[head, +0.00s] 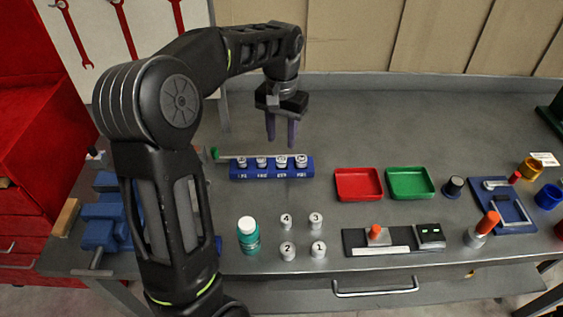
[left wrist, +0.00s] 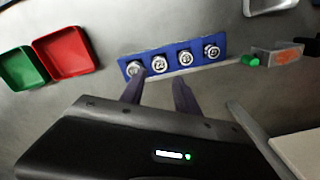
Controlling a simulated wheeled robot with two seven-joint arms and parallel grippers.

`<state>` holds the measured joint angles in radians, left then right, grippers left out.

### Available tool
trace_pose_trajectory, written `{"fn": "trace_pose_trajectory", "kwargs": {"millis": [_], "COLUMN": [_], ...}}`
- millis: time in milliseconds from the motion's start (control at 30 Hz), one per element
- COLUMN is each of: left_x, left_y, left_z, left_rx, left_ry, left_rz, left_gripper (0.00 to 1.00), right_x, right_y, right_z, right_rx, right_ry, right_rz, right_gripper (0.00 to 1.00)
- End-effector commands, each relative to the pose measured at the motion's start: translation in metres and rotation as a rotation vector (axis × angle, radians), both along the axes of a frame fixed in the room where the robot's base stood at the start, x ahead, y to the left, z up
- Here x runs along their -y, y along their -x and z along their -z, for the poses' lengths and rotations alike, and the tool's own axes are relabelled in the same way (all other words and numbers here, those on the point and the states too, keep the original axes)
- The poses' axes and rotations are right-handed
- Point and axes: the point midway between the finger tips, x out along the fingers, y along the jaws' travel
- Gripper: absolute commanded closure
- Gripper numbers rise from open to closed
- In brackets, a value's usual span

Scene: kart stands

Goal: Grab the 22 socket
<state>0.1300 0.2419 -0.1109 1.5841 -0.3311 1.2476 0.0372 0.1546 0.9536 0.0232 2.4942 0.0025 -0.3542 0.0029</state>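A blue socket rail (head: 272,175) holds a row of metal sockets, and the left wrist view shows the same rail (left wrist: 148,55). The second socket from the left (left wrist: 160,64) in the left wrist view seems to read 22, though the digits are small. It seems to be the second from the right (head: 281,163) in the head view. My left gripper (head: 280,138) points down, open and empty, above and behind the rail. Its two fingers (left wrist: 158,92) show apart in the left wrist view, near the rail's left half. My right gripper is not in view.
A red tray (head: 359,196) and a green tray (head: 411,196) lie right of the rail. Numbered white-topped cylinders and a teal bottle (head: 248,240) stand in front. A green-ended rod (head: 216,154) lies behind the rail. The bench behind the trays is clear.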

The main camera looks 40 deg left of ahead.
Motion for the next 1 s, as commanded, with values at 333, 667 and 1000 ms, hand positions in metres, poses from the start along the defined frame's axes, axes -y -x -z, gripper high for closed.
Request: {"fn": "trace_pose_trajectory", "kwargs": {"millis": [333, 667, 1000], "left_x": [0.000, 0.001, 0.002], "left_y": [0.001, 0.002, 0.001], "left_z": [0.018, 0.036, 0.070], "left_rx": [-0.001, -0.006, -0.002], "left_ry": [0.000, 0.001, 0.000], "left_rz": [0.000, 0.001, 0.001], "left_gripper": [0.62, 0.62, 0.62], "right_x": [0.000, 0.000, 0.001], "right_y": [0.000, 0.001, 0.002], "right_z": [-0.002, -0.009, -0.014], "right_rx": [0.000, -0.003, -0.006], "right_ry": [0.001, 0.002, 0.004], "right_rz": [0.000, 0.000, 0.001], "right_gripper": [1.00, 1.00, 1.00]}}
